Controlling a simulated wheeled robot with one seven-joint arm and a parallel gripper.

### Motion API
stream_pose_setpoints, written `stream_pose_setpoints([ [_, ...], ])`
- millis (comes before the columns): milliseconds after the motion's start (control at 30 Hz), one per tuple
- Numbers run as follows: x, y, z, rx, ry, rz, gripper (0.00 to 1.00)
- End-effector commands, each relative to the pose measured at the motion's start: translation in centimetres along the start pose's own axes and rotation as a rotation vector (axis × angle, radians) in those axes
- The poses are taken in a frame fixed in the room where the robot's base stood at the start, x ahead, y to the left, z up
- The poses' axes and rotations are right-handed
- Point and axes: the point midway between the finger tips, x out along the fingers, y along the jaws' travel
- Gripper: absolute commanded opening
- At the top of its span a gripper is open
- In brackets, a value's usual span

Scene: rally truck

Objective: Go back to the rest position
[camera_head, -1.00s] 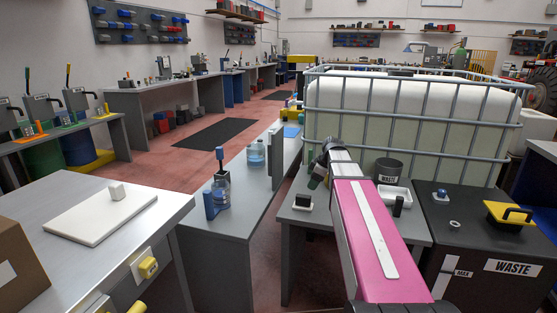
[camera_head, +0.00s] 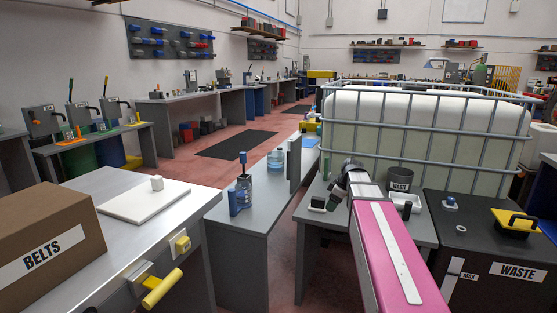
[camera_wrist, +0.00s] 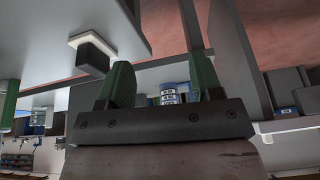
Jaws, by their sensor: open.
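My arm reaches forward over the grey table (camera_head: 425,235) at the centre right in the head view. My gripper (camera_head: 338,197) is at its far end, mostly hidden behind my wrist. In the wrist view, my gripper (camera_wrist: 160,75) shows two green fingers spread wide apart. I see nothing held between them. A small dark block on a white base (camera_head: 318,203) is on the table, just left of my gripper. A dark block on a white base (camera_wrist: 93,57) also shows in the wrist view, near one finger.
A caged white tank (camera_head: 425,125) stands behind the table. A belts box (camera_head: 50,235) is at near left.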

Motion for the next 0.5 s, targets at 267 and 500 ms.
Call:
stream_pose_setpoints([
  [267, 3.2, -2.8, 1.7, 0.167, -0.054, 0.004, 0.59],
  [500, 7.2, -6.6, 4.1, 0.402, -0.127, 0.028, 0.59],
])
